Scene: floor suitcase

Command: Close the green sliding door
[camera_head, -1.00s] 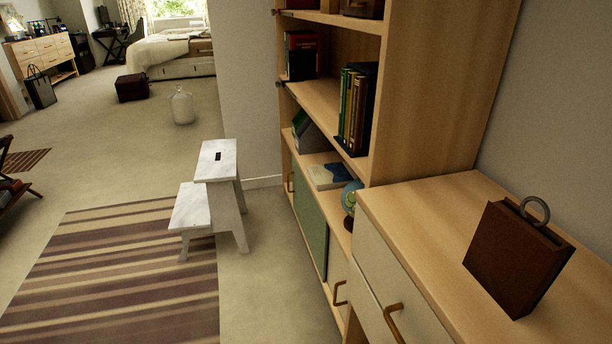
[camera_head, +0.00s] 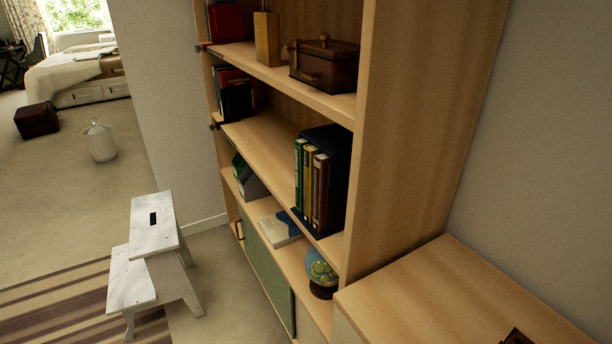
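The green sliding door (camera_head: 268,262) is a flat panel low in the front of the wooden bookshelf (camera_head: 372,160), below the shelf with the globe. A pale wood front lies to the right of the green panel, and a handle (camera_head: 239,230) shows near the panel's far left end. I see the panel at a steep angle, so I cannot tell how far open it is. Neither of my grippers is in view.
A white step stool (camera_head: 152,245) stands on the floor left of the bookshelf, by a striped rug (camera_head: 62,302). A wooden cabinet top (camera_head: 450,295) juts out at the lower right. A globe (camera_head: 321,273) and books (camera_head: 311,187) sit on the shelves. Open floor lies beyond the stool.

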